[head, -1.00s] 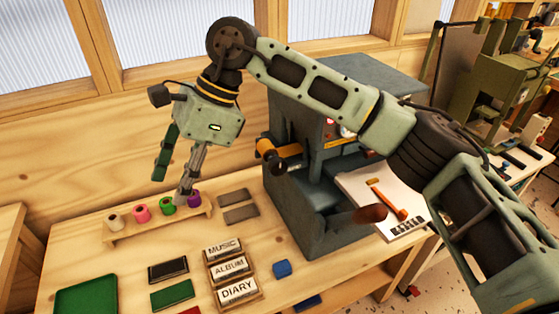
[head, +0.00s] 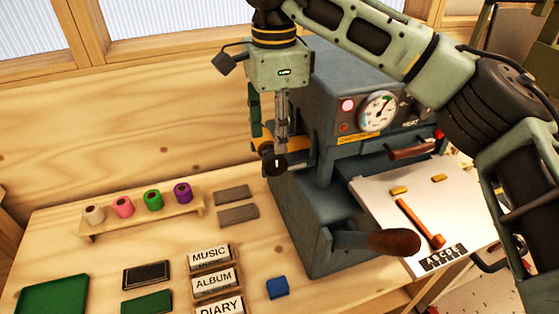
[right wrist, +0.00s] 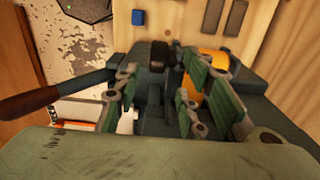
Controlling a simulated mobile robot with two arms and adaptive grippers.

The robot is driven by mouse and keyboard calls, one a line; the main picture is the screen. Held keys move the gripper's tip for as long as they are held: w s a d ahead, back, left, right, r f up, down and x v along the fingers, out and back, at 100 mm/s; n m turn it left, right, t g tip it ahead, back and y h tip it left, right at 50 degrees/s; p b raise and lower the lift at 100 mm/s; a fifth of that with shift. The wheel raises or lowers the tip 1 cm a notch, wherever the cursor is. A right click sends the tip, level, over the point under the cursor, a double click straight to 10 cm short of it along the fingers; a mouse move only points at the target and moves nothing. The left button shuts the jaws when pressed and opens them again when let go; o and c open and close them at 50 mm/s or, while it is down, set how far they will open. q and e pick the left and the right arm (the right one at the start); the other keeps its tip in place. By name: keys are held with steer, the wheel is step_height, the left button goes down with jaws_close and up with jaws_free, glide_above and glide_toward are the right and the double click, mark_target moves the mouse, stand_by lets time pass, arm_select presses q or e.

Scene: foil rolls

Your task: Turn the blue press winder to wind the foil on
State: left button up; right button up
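The blue-grey press (head: 300,215) stands right of the middle of the table. Its dark winder knob (head: 275,164) sticks out at the left side, at the end of an orange-gold foil roll (head: 293,144). My right gripper (head: 270,135) points down just above the knob, fingers apart and empty. In the right wrist view the open green-padded fingers (right wrist: 157,90) stand over the press, with the dark knob (right wrist: 160,54) showing between and beyond them and the orange roll (right wrist: 214,62) behind the right-hand fingers. Contact with the knob cannot be told. My left gripper is not in view.
A rack (head: 140,220) holds white, pink, green and purple rolls at the left. The press's brown-handled lever (head: 392,242) juts out at the front.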

mark_target(275, 156)
steer(key=f, duration=0.2)
steer(key=f+p, duration=0.1)
steer(key=f, duration=0.2)
steer(key=shift+s+a+f, duration=0.1)
steer(key=shift+s+f, duration=0.2)
steer(key=shift+f, duration=0.1)
steer(key=shift+w+f+p, duration=0.1)
steer(key=shift+f+p, duration=0.2)
steer(key=shift+f, duration=0.25)
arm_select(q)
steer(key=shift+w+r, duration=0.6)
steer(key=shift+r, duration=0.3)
arm_select(e)
steer(key=shift+c, duration=0.2)
jaws_close()
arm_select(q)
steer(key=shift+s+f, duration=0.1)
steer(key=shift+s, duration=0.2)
